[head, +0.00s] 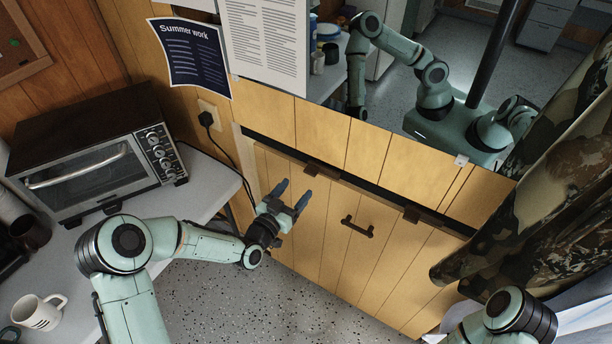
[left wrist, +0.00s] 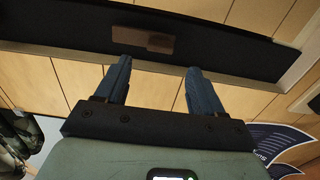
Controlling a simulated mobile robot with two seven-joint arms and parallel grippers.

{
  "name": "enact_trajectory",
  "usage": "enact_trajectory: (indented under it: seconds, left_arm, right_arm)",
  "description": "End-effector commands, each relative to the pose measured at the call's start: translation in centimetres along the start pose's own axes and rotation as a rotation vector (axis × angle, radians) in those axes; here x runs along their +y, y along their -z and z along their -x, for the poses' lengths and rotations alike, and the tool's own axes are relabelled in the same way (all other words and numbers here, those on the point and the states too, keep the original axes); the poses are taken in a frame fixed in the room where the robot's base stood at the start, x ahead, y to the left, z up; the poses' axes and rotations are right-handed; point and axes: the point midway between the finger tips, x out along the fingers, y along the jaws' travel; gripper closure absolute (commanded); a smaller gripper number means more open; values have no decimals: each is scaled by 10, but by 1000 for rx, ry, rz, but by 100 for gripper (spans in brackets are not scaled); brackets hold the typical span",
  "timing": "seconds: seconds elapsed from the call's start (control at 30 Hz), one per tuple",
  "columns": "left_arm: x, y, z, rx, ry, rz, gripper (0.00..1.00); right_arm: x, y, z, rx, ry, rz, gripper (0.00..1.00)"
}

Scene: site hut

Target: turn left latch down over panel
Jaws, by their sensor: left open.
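The wooden panel (head: 330,240) stands upright in the planked wall, with a dark gap along its top edge. The left latch (head: 322,168), a small brown block, sits at that top edge with its long side along the gap. In the left wrist view the latch (left wrist: 145,40) lies lengthwise on the dark strip. My left gripper (head: 292,193) is open and empty, in front of the panel, below and left of the latch. Its two blue-grey fingers (left wrist: 160,80) point toward the strip, apart from the latch. My right gripper is out of view.
A second latch (head: 422,217) sits farther right along the edge, and a dark handle (head: 357,227) is on the panel. A counter (head: 205,185) with a toaster oven (head: 90,160) and mug (head: 38,312) is left. A camouflage curtain (head: 550,170) hangs right. A power cord (head: 232,160) hangs left.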

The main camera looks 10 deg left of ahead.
Motion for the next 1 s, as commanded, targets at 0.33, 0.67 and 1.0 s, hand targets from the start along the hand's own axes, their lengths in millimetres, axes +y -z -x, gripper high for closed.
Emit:
enact_trajectory:
  seconds: [0.33, 0.67, 1.0]
  left_arm:
    - [0, 0, -57, -1, 0, 2, 32]
    - [0, -1, -66, -3, 0, 2, 32]
    - [0, -1, -66, -3, 0, 2, 100]
  right_arm:
    - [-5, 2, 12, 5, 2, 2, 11]
    - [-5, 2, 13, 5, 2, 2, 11]
    - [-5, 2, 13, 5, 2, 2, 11]
